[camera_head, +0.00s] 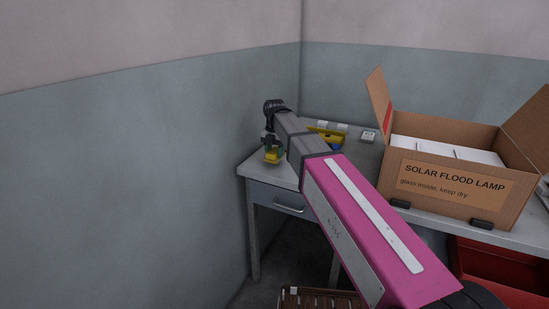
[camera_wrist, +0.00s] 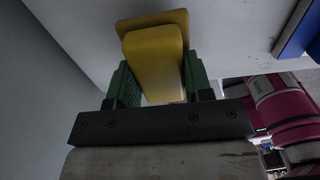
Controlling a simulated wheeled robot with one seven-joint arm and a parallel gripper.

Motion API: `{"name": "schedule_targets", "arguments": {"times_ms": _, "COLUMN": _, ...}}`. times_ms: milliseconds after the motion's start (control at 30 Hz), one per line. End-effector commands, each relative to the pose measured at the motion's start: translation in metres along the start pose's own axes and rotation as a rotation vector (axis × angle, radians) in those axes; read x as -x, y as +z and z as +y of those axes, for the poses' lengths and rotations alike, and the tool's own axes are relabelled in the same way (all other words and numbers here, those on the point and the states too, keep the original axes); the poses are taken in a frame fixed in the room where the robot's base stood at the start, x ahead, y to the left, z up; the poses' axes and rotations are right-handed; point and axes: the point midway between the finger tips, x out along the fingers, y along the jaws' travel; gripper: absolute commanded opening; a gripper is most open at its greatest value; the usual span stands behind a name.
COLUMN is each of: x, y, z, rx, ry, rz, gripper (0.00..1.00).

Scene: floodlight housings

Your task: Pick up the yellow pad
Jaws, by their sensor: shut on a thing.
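The yellow pad (camera_wrist: 153,62) is between the two green fingers of my gripper (camera_wrist: 155,85) in the wrist view, and the fingers are shut on it. A second yellow surface shows just behind the pad, at its far end; I cannot tell whether it is another pad or part of the same one. In the head view the yellow pad (camera_head: 272,156) shows at my gripper (camera_head: 271,147), over the left front corner of the grey table (camera_head: 255,170). I cannot tell whether the pad touches the tabletop.
A yellow tray or holder (camera_head: 326,135) with something blue stands behind my arm. Small white items (camera_head: 343,127) and a small grey box (camera_head: 368,137) lie near the back. An open cardboard box (camera_head: 450,185) fills the right side. Walls are close on the left and behind.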

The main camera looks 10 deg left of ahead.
Motion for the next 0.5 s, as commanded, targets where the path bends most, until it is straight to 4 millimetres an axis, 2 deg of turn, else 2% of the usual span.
{"name": "schedule_targets", "arguments": {"times_ms": 67, "x": 0.015, "y": -0.005, "z": -0.001, "rx": 0.001, "ry": 0.001, "rz": -0.001, "gripper": 0.23}}
{"name": "schedule_targets", "arguments": {"times_ms": 100, "x": 0.020, "y": -0.018, "z": -0.004, "rx": 0.002, "ry": 0.002, "rz": -0.001, "gripper": 0.23}}
{"name": "schedule_targets", "arguments": {"times_ms": 300, "x": 0.047, "y": -0.063, "z": -0.012, "rx": 0.002, "ry": 0.001, "rz": -0.001, "gripper": 0.23}}
{"name": "schedule_targets", "arguments": {"times_ms": 500, "x": 0.067, "y": -0.096, "z": -0.016, "rx": 0.001, "ry": 0.001, "rz": -0.001, "gripper": 0.23}}
